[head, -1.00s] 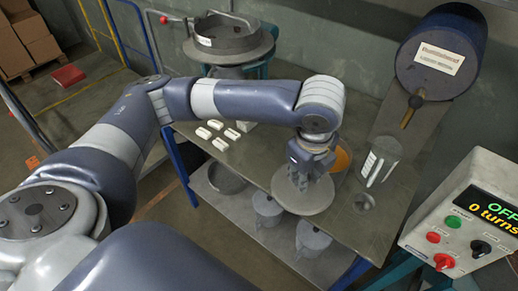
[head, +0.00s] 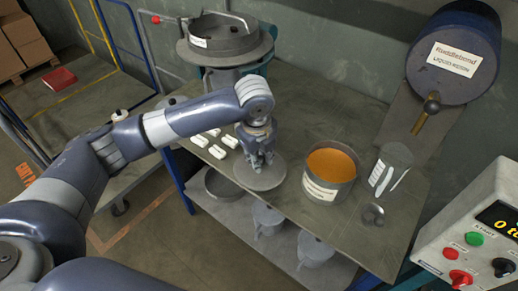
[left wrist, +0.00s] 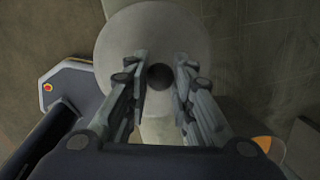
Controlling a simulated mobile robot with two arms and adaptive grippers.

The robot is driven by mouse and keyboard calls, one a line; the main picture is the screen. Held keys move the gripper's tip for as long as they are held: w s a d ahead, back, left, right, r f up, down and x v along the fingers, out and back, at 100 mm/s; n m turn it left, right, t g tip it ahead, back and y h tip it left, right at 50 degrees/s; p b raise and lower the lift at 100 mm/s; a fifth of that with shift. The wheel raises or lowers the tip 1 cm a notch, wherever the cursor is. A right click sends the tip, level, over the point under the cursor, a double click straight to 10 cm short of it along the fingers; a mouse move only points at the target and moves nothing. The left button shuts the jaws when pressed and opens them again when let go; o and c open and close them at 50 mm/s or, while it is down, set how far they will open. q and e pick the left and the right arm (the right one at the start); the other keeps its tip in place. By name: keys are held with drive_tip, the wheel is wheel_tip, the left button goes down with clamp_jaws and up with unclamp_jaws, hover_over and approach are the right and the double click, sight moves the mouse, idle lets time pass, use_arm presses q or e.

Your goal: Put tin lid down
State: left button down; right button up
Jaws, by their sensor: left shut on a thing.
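The tin lid (head: 262,181) is a round grey disc with a dark knob, seen in the head view near the bench's front edge. My left gripper (head: 259,162) is above it, shut on its knob. In the left wrist view the gripper's fingers (left wrist: 160,85) stand either side of the knob, and the lid (left wrist: 115,45) lies flat below them. I cannot tell whether the lid touches the bench. The open tin (head: 325,190), with orange contents, stands to the right of the lid. My right gripper is not in view.
White blocks (head: 217,151) lie just left of the lid on the bench (head: 300,110). Lidded pots (head: 314,247) are on the lower shelf. The bench behind the lid is clear.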

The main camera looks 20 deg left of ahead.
use_arm(q)
drive_tip(key=w, duration=0.2)
drive_tip(key=w+a, duration=0.1)
drive_tip(key=w, duration=0.2)
drive_tip(key=shift+w+a+f+p, duration=0.25)
drive_tip(key=shift+w+a+p, duration=0.05)
drive_tip(key=shift+w+p, duration=0.1)
drive_tip(key=shift+s+f+p, duration=0.1)
drive_tip(key=shift+f+p, duration=0.45)
drive_tip(key=shift+f, duration=1.25)
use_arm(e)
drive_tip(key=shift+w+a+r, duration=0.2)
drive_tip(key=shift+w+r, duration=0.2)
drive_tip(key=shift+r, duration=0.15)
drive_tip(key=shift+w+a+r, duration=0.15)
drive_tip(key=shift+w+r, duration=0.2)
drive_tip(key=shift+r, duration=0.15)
use_arm(q)
drive_tip(key=c, duration=1.4)
unclamp_jaws()
drive_tip(key=shift+f, duration=0.1)
drive_tip(key=shift+o, duration=0.2)
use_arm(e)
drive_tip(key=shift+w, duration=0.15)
